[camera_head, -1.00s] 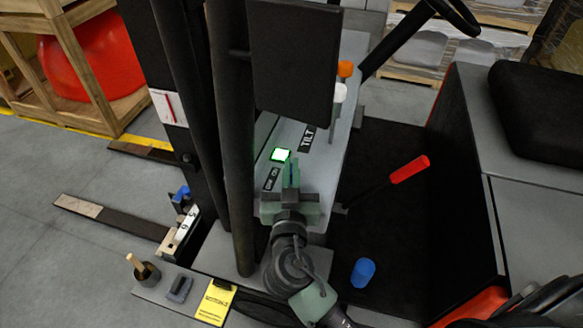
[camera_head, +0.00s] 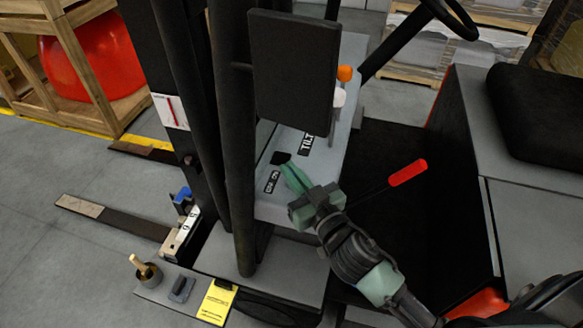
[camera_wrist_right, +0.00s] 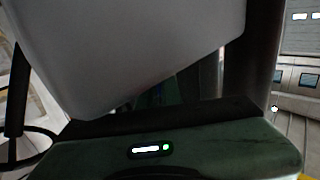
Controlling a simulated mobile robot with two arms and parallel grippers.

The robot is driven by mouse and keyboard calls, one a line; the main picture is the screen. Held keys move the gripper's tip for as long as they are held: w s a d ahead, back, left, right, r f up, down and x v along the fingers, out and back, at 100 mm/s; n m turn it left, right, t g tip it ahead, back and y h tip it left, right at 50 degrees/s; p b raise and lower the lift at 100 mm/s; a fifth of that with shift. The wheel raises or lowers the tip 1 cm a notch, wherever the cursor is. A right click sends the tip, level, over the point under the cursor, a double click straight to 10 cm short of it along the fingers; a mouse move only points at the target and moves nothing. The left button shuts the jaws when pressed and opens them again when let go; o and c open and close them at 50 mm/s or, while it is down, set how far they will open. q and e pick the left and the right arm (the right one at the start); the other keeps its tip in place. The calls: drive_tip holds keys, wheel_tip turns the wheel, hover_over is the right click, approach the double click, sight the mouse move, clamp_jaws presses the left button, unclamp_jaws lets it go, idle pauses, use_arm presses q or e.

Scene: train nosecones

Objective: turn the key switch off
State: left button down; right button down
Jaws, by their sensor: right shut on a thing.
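The key switch area is on the grey console (camera_head: 325,165) of the forklift, beside a small black label (camera_head: 272,181). A small square indicator (camera_head: 280,158) just beyond the label is dark. My right gripper (camera_head: 287,168) reaches in from the lower right, its green fingers slanting up and left to the console by the label. It is shut on the key, which the fingers hide. In the right wrist view, the gripper body (camera_wrist_right: 190,145) fills the bottom, a pale surface (camera_wrist_right: 130,50) covers the upper part, and the fingertips are too dark to make out. My left gripper is not in view.
A black screen (camera_head: 292,70) and dark mast posts (camera_head: 235,180) stand close to the left of the console. Orange and white lever knobs (camera_head: 344,73) are behind it. A red-handled lever (camera_head: 408,172) lies to the right.

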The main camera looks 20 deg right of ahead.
drive_tip(key=n+y, duration=0.1)
drive_tip(key=n+g+y+p, duration=0.1)
drive_tip(key=n+y, duration=0.1)
drive_tip(key=y, duration=0.1)
drive_tip(key=shift+w+d+r+g+p, duration=0.1)
drive_tip(key=shift+d+r+g+p, duration=0.05)
drive_tip(key=shift+r+g+p, duration=0.15)
drive_tip(key=shift+f+n+g+y+p, duration=0.1)
drive_tip(key=shift+n+g+y+p, duration=0.2)
drive_tip(key=shift+n+g+y, duration=1.1)
drive_tip(key=shift+n+y, duration=0.2)
drive_tip(key=shift+y, duration=0.5)
drive_tip(key=shift+f+n+g+y+b, duration=0.1)
drive_tip(key=shift+n+g+y+b, duration=0.25)
drive_tip(key=shift+n+g+y, duration=0.9)
drive_tip(key=shift+g, duration=0.45)
drive_tip(key=c, duration=1.6)
unclamp_jaws()
drive_tip(key=shift+f, duration=0.1)
